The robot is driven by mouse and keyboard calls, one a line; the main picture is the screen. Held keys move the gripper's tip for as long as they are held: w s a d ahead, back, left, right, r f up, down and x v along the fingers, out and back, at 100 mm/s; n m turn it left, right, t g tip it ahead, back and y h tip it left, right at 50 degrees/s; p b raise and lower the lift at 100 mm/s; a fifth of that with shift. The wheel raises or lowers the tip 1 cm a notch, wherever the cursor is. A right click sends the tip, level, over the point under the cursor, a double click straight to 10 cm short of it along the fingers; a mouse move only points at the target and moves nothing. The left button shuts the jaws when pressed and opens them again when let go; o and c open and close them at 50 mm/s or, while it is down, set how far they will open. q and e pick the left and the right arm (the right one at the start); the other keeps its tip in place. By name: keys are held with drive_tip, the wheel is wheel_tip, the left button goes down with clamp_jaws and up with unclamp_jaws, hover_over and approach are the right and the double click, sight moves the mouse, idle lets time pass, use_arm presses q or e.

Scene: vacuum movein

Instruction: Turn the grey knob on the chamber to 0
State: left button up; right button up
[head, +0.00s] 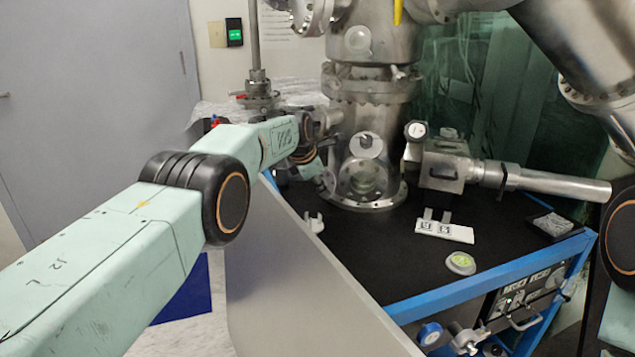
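The chamber (368,100) is a tall steel vessel with flanges, standing on a black-topped bench. A round grey knob (366,146) with a notch in its upper part faces me low on the chamber, above a round glass port (363,180). I cannot read a scale on it. My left arm reaches in from the left, and its gripper (326,150) is just left of the knob, seemingly apart from it. The gripper is small and partly hidden by my arm, so its opening is unclear. My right gripper is out of view; only part of that arm shows at the right edge.
A steel side assembly with a white-faced dial (416,130) and long tube (545,184) sticks out right of the chamber. A white labelled block (444,231) and a round green-topped disc (461,263) lie on the bench (375,262). A blue frame (490,288) edges its front.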

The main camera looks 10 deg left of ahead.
use_arm(q)
drive_tip(key=o, duration=0.4)
drive_tip(key=shift+s+d+r, duration=0.1)
drive_tip(key=shift+r, duration=0.25)
drive_tip(key=shift+o, duration=0.2)
drive_tip(key=shift+f, duration=0.2)
drive_tip(key=shift+s+r, duration=0.2)
drive_tip(key=shift+r, duration=0.45)
drive_tip(key=v, duration=1)
drive_tip(key=shift+s+a, duration=0.2)
drive_tip(key=shift+s, duration=0.1)
drive_tip(key=shift+r, duration=0.1)
